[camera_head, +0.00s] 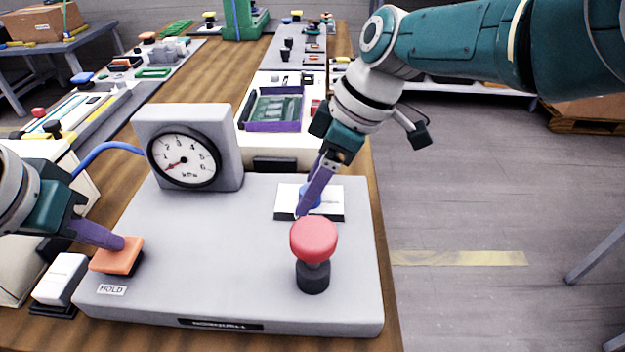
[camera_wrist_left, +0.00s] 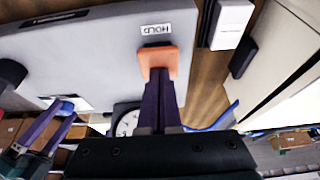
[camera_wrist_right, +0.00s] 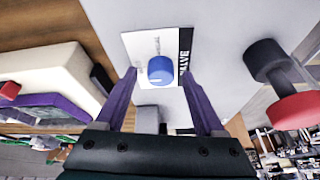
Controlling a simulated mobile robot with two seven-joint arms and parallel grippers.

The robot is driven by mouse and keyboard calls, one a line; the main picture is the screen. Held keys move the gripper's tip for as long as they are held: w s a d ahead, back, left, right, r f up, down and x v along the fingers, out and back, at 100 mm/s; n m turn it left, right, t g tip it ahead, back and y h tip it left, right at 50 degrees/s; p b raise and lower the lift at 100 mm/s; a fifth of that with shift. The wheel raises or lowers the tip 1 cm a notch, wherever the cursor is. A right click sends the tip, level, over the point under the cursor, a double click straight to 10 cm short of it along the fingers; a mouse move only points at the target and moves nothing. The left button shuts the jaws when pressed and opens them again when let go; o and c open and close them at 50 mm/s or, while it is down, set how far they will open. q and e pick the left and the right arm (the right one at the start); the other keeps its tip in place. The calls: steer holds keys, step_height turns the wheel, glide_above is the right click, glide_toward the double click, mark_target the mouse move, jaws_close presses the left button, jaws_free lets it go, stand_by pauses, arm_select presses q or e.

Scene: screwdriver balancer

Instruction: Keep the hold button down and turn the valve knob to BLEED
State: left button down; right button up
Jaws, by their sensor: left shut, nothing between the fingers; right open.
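The orange HOLD button (camera_head: 117,256) is at the left front of the grey panel (camera_head: 240,250). My left gripper (camera_head: 122,244) is shut and empty, its fingertips touching the button's top; the button also shows in the left wrist view (camera_wrist_left: 158,60). The blue valve knob (camera_wrist_right: 160,70) sits on a white label plate (camera_wrist_right: 137,45) at the panel's right. My right gripper (camera_wrist_right: 158,88) is open, its fingers on either side of the knob, with visible gaps. In the head view the fingers mostly hide the knob (camera_head: 309,196). The label wording and knob setting are not readable.
A red mushroom button (camera_head: 313,240) stands close in front of the knob. A round gauge (camera_head: 184,160) in a grey housing stands at the panel's back left, its needle pointing low left. A white block (camera_head: 62,278) lies left of the panel. A purple tray with a circuit board (camera_head: 274,108) is behind.

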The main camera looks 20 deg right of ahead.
steer(key=shift+r, duration=0.1)
steer(key=shift+d+r, duration=0.2)
steer(key=shift+r, duration=0.2)
steer(key=shift+v, duration=1)
steer(key=v, duration=0.9)
arm_select(q)
steer(key=shift+r, duration=0.1)
arm_select(e)
steer(key=shift+s+r, duration=0.1)
arm_select(q)
step_height(320, 180, up, 7)
steer(key=p, duration=0.8)
arm_select(e)
step_height(320, 180, up, 8)
